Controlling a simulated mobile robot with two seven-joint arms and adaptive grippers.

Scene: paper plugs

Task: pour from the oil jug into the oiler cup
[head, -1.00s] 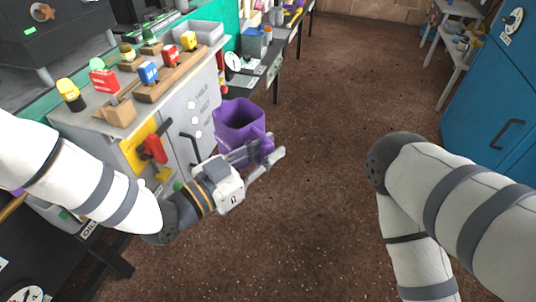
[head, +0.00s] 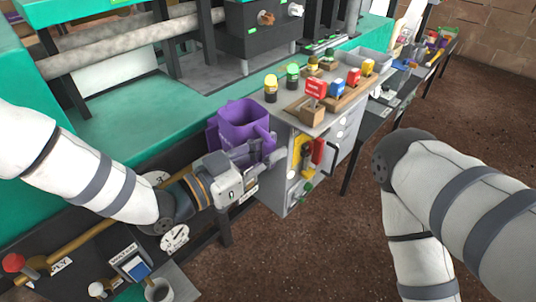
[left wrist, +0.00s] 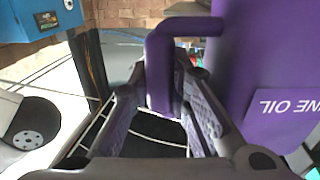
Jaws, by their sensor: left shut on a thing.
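The oil jug (head: 240,118) is purple and open-topped. It looks roughly upright in the head view, held in front of the green machine. My left gripper (head: 258,156) is shut on its handle. In the left wrist view, the fingers (left wrist: 165,95) close around the purple handle, and the jug's body (left wrist: 250,70) with an "...NE OIL" label fills the right side. A small grey open cup (head: 158,289) stands at the bottom left of the head view; I cannot tell whether it is the oiler cup. My right gripper is out of the head view.
A grey cabinet (head: 345,135) with blocks and coloured tags on top stands right of the jug. A green machine ledge (head: 120,130) runs behind it. A red-knobbed lever (head: 14,262) is at the lower left. Brown floor (head: 330,240) is clear at the lower middle.

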